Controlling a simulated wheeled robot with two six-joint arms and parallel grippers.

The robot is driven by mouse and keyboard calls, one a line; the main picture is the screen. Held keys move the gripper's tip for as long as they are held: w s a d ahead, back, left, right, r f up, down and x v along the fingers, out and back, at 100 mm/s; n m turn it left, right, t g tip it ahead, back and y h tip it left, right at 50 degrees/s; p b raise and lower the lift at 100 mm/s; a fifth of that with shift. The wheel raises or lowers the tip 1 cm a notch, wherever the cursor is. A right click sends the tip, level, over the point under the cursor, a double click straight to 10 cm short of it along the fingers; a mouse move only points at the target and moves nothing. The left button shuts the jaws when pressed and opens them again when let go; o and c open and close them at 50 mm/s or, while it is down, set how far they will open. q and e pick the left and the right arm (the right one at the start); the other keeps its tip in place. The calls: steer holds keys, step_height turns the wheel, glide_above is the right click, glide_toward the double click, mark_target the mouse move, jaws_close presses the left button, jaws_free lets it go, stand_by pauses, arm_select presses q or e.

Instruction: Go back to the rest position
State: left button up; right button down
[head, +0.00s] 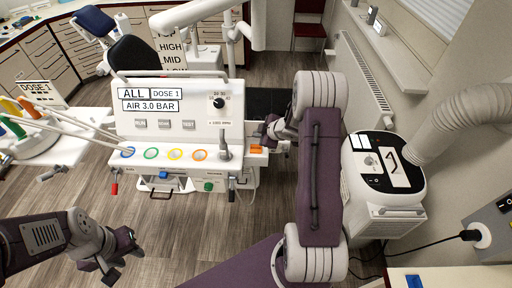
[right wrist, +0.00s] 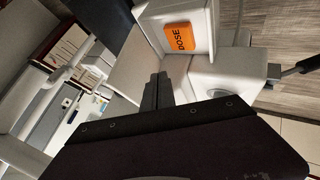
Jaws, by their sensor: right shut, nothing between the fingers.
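My left gripper (head: 112,270) is low at the left in the head view, over the wood floor and apart from the dental unit. Its fingers are small and dark there, so I cannot tell how far apart they are. My right gripper (right wrist: 158,90) shows in the right wrist view with its dark fingers together and nothing between them. In the head view the right gripper (head: 266,138) is at the right end of the dental unit, partly hidden by my right arm. An orange DOSE button (right wrist: 179,38) is close beyond the fingers, apart from them; it also shows in the head view (head: 256,149).
The white dental unit (head: 180,108) with coloured rings stands ahead. A white machine (head: 385,220) with a grey hose (head: 460,125) stands close right of my right arm. A tray with coloured handles (head: 35,145) is at the left. Wood floor (head: 190,230) is clear between my arms.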

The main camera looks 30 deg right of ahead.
stand_by(0.5)
steer(key=s+a+m+g, duration=0.2)
steer(key=s+a, duration=0.3)
steer(key=s, duration=0.3)
steer(key=s+a+r+m+g+h+b, duration=0.1)
steer(key=s+a+m+g, duration=0.2)
steer(key=s+a+m, duration=0.2)
steer(key=s+a+r+m+g+b, duration=0.1)
steer(key=s+a+m, duration=0.3)
steer(key=s, duration=0.7)
steer(key=shift+s+a+g, duration=0.25)
steer(key=shift+a+g, duration=0.6)
steer(key=shift+g, duration=0.05)
steer(key=shift+s, duration=0.1)
